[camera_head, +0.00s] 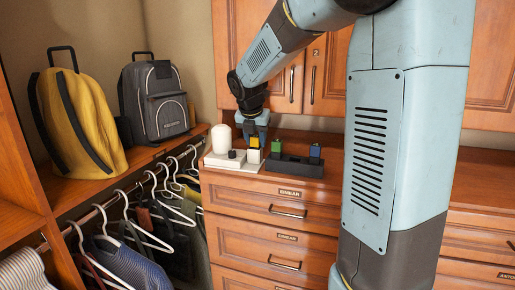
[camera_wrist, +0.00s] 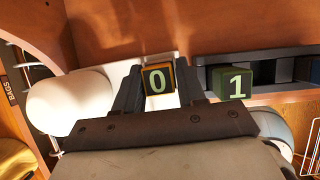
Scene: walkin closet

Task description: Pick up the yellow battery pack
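The yellow battery pack (camera_head: 254,142) is at the white charger-like base (camera_head: 222,161) on the dresser top. In the wrist view its dark end face shows a pale 0 with yellow-orange edges (camera_wrist: 158,80). My gripper (camera_head: 255,130) reaches down over it. In the wrist view my gripper's two dark fingers (camera_wrist: 160,84) sit close against both sides of the pack, and it looks shut on it. The pack's lower part is hard to make out, so I cannot tell whether it touches the base.
A black holder (camera_head: 295,166) stands just right, with a green pack (camera_head: 276,146) marked 1 and a blue pack (camera_head: 315,152). A rounded white object (camera_head: 221,138) stands close left. A yellow backpack (camera_head: 80,120), a grey backpack (camera_head: 155,100) and hanging clothes are further left. Cabinet doors rise behind.

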